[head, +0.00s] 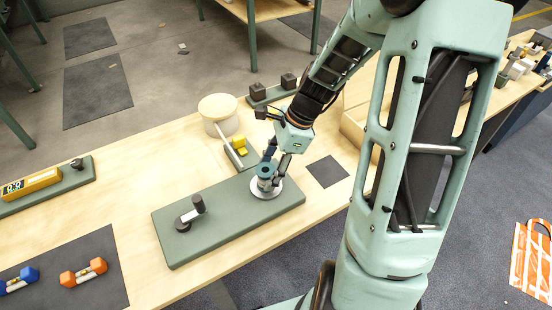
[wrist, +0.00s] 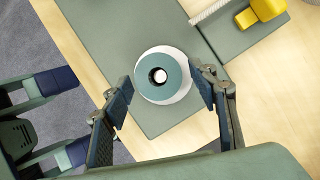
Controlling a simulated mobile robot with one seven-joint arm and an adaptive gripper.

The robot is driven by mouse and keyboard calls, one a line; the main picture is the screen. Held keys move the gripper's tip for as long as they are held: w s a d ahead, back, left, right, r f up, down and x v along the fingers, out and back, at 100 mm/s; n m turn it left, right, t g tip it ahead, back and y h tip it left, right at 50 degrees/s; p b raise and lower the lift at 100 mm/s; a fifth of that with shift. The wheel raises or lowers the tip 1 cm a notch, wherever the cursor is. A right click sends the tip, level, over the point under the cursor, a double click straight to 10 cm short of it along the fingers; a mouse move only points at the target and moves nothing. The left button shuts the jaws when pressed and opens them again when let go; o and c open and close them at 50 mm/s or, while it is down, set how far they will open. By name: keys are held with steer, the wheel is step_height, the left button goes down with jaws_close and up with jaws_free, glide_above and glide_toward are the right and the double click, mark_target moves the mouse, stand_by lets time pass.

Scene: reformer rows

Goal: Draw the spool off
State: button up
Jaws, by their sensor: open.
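The spool (head: 265,171) is a teal ring-shaped piece standing on a white round base (head: 267,192) at the right end of a green board (head: 225,222). In the wrist view the spool (wrist: 150,74) shows from above, with the white tip of a post (wrist: 159,75) in its central hole. The white base (wrist: 178,92) shows around it. My gripper (head: 271,168) is over the spool, pointing down. In the wrist view my gripper (wrist: 163,92) is open, one finger on each side of the spool, with gaps visible between fingers and spool.
A dark handle piece (head: 190,212) stands at the board's left end. Behind are a yellow block on a small green board (head: 243,158) and a round tub (head: 217,110). A dark mat (head: 328,172) lies to the right. Orange and blue dumbbell shapes lie front left.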

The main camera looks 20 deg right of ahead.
mark_target(259, 171)
steer(key=shift+x, duration=1.25)
steer(key=shift+c, duration=0.6)
steer(key=c, duration=1.2)
steer(key=shift+o, duration=0.2)
steer(key=shift+r+p, duration=3)
steer(key=shift+r, duration=0.55)
